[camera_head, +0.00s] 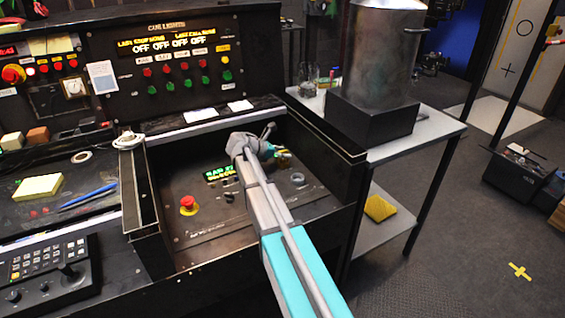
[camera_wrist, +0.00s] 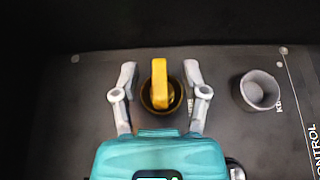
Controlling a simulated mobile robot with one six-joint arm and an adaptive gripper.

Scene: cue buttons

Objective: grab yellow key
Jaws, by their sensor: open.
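The yellow key (camera_wrist: 159,84) stands upright in a round dark key switch on the black panel, seen in the wrist view. My gripper (camera_wrist: 161,78) is open, with one grey finger on each side of the key. A gap shows between each finger and the key. In the head view my gripper (camera_head: 268,146) is low over the recessed panel (camera_head: 215,228). The key is mostly hidden there behind my arm and gripper.
A grey round knob (camera_wrist: 259,90) sits right of the key; it also shows in the head view (camera_head: 297,179). A red emergency button (camera_head: 188,204) is at the panel's left. Raised black walls (camera_head: 322,135) enclose the panel. A metal pot (camera_head: 378,50) stands at the right.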

